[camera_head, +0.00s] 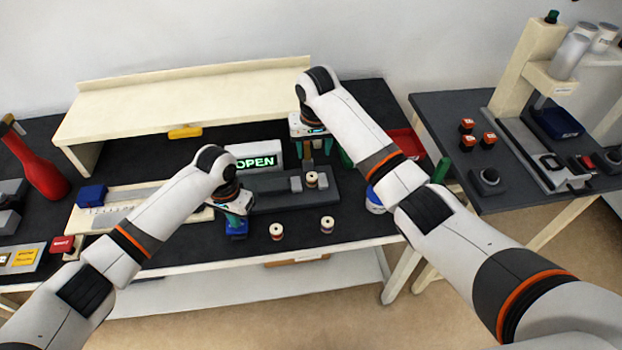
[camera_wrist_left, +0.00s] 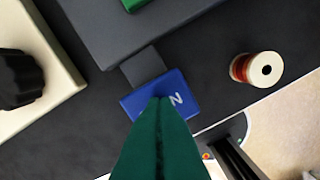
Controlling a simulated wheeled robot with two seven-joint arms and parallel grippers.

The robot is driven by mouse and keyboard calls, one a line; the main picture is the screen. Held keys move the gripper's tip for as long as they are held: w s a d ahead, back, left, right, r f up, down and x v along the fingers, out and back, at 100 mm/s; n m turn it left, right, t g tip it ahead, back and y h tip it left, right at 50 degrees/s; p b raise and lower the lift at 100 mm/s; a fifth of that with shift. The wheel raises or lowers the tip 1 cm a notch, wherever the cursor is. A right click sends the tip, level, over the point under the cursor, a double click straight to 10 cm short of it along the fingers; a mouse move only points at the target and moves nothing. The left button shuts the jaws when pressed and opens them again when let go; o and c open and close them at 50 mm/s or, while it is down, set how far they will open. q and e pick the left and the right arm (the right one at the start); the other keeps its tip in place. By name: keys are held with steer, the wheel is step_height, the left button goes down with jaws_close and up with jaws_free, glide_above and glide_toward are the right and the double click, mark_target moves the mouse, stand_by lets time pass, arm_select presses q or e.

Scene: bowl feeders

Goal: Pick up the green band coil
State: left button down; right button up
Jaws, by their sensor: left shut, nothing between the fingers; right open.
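Small white spools stand on the dark table: a front one (camera_head: 276,231) with a reddish winding, another (camera_head: 327,224) to its right, and one (camera_head: 312,179) on the grey fixture. I cannot make out a green band on any of them. My left gripper (camera_head: 238,219) is shut and empty above a blue block. My right gripper (camera_head: 311,150) is open behind the spool on the fixture.
The dark grey fixture (camera_head: 270,202) holds small grey blocks. A lit OPEN sign (camera_head: 255,162) stands behind it, below a cream shelf (camera_head: 190,95). My right arm partly hides a red tray (camera_head: 407,141).

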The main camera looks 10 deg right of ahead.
mark_target(312, 176)
arm_select(q)
steer(key=shift+s+f, duration=0.1)
steer(key=shift+f, duration=0.05)
arm_select(e)
steer(key=f, duration=0.3)
steer(key=w+f, duration=0.1)
steer(key=f, duration=0.7)
steer(key=shift+w+a+f, duration=0.1)
steer(key=shift+w+a, duration=0.05)
steer(key=shift+w, duration=0.1)
steer(key=c, duration=1.1)
step_height(312, 176, up, 10)
steer(key=shift+r, duration=0.1)
steer(key=shift+c, duration=0.2)
